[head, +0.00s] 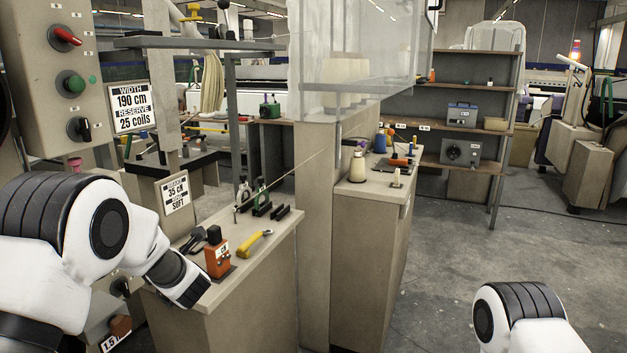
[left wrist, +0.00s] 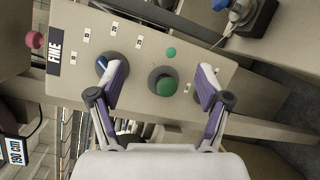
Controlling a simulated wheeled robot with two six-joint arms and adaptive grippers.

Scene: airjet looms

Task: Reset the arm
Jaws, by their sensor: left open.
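My left arm (head: 75,225) reaches in from the left of the head view, with its wrist over the near edge of a beige cabinet. The left gripper's fingers cannot be made out there. In the left wrist view my left gripper (left wrist: 162,72) is open, its two fingers spread wide with nothing between them but the view of a beige panel (left wrist: 200,55).
An orange device (head: 217,256) and a yellow tool (head: 255,242) lie on the beige cabinet top (head: 225,290). A control box (head: 60,75) with knobs stands at upper left. A second cabinet (head: 370,250) stands beyond. The grey floor (head: 455,255) at right is clear.

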